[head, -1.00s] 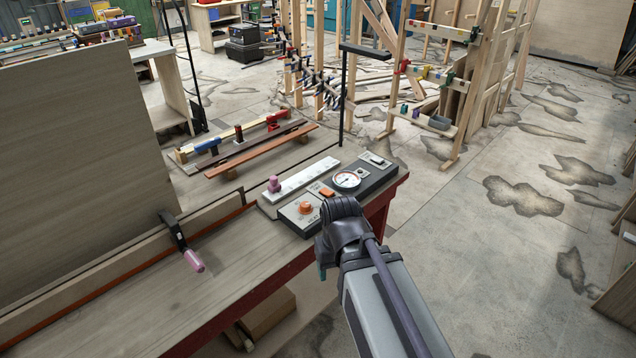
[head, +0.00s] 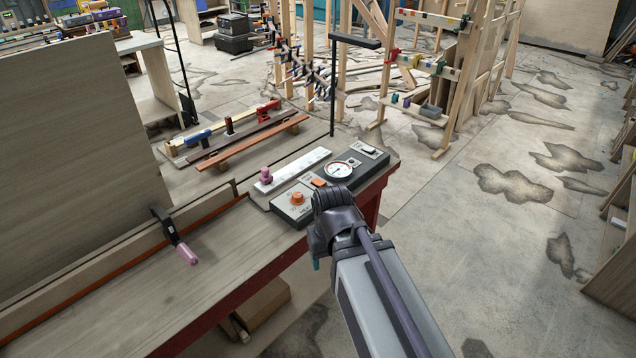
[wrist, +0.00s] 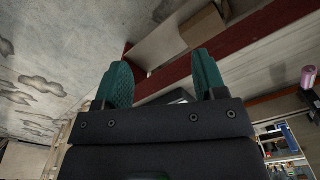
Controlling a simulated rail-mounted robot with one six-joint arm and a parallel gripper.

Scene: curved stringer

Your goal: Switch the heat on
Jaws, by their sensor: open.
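A dark grey control panel (head: 364,173) sits on the bench near its right end in the head view. It carries a round orange knob (head: 297,198), a small orange switch (head: 319,183), a white dial gauge (head: 340,170) and a small dark switch (head: 368,150). In the head view my wrist is in front of the panel's near edge, and the fingers are mostly hidden. The wrist view shows no clear knob or switch.
A white strip with a pink handle (head: 265,175) lies beside the panel. A clamp with a pink grip (head: 186,254) is on the bench (head: 200,290) at left. A tall board (head: 75,150) stands behind it. A thin black post (head: 333,90) rises behind the panel.

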